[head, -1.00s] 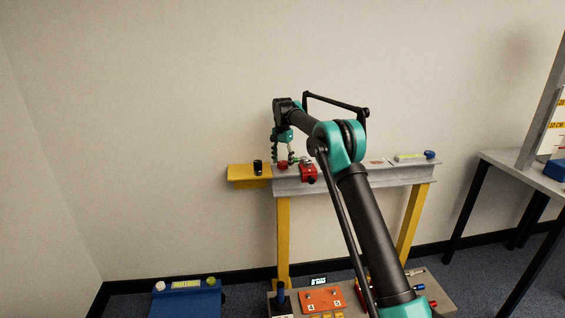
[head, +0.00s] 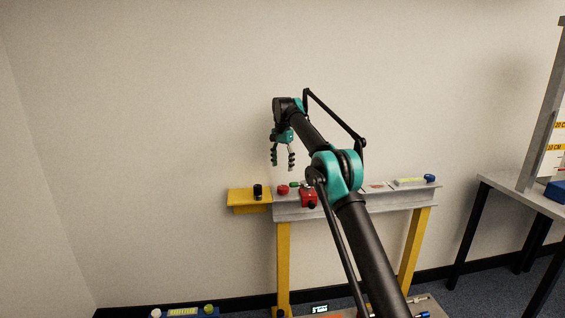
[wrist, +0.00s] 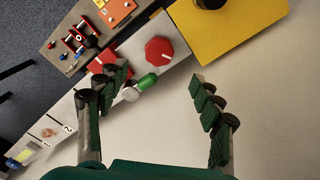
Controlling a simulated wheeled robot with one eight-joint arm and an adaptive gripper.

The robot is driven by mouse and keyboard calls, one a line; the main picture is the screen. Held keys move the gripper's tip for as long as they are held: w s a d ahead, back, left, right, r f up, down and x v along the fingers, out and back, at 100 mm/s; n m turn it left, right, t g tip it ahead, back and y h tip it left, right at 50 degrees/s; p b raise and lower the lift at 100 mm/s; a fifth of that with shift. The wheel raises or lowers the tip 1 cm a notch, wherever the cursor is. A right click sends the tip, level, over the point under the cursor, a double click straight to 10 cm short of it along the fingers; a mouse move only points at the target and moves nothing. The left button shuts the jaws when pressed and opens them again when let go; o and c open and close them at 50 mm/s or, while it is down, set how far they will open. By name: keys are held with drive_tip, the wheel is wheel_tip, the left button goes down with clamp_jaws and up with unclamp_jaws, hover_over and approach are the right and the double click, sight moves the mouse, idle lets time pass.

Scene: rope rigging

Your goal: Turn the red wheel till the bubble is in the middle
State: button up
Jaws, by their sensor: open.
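The red wheel (wrist: 159,51) is a faceted knob with a white mark on its top. It sits near the yellow end of the grey beam, and also shows in the head view (head: 282,190). My gripper (head: 283,165) is open and empty, fingers pointing down, above the wheel and apart from it. In the wrist view both fingers (wrist: 160,85) are spread, with the wheel beyond the gap between them. A yellow-green level vial (head: 410,181) lies at the beam's right end beside a blue knob. It is too small to tell where its bubble is.
A green knob (wrist: 146,82) and a white round part stand close to the wheel. A red block (head: 308,196) is to its right. A black post (head: 258,191) stands on the yellow plate (head: 238,196) to its left. A table (head: 520,180) stands far right.

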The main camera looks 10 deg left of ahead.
drive_tip(key=shift+r, duration=0.7)
drive_tip(key=shift+d, duration=0.1)
drive_tip(key=s+d+f+n+t, duration=0.1)
drive_tip(key=s+d+n, duration=0.1)
drive_tip(key=s+d, duration=0.7)
drive_tip(key=s+d+f+n+t, duration=0.1)
drive_tip(key=s+d, duration=0.6)
drive_tip(key=d, duration=0.5)
drive_tip(key=s+d+f+n, duration=0.1)
drive_tip(key=s+d+f, duration=0.3)
drive_tip(key=s, duration=0.8)
drive_tip(key=s+d+f+n+t, duration=0.1)
drive_tip(key=s+d+f, duration=0.3)
drive_tip(key=s+f, duration=0.4)
drive_tip(key=s+d+f+n+t, duration=0.1)
drive_tip(key=s+d+f, duration=0.3)
drive_tip(key=s, duration=1.1)
drive_tip(key=shift+s+f+n, duration=0.3)
drive_tip(key=shift+s+f, duration=0.1)
drive_tip(key=shift+f, duration=0.5)
drive_tip(key=shift+w+r, duration=0.1)
